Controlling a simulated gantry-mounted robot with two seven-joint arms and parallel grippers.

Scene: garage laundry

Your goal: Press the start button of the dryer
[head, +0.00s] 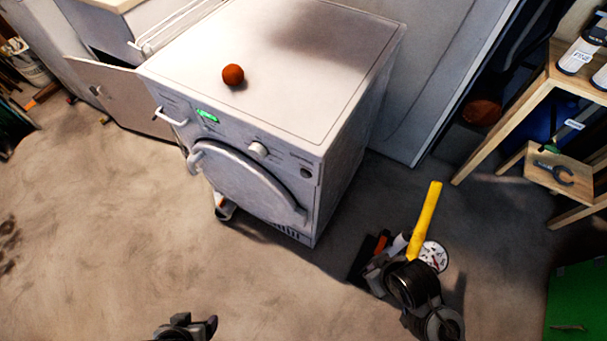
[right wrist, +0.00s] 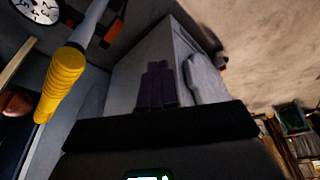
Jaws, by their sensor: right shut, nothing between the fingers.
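The white dryer (head: 350,130) stands in the middle of the head view. Its front panel has a lit green display (head: 207,116), a round knob (head: 258,150) and a small dark round button (head: 305,173) near the right corner; no label is readable. The dryer's side and front also show in the right wrist view (right wrist: 127,72). My right gripper (head: 372,277) is low, to the right of the dryer's front and apart from it; its dark fingers (right wrist: 156,86) are together and empty. My left gripper (head: 205,326) is at the bottom edge, away from the dryer; its opening is unclear.
An orange ball (head: 233,74) lies on the dryer top. A yellow-handled tool (head: 427,215) and a round white dial (head: 434,257) are beside my right gripper. A wooden shelf (head: 545,90) stands at right, a green box (head: 575,300) below it. Floor at left is clear.

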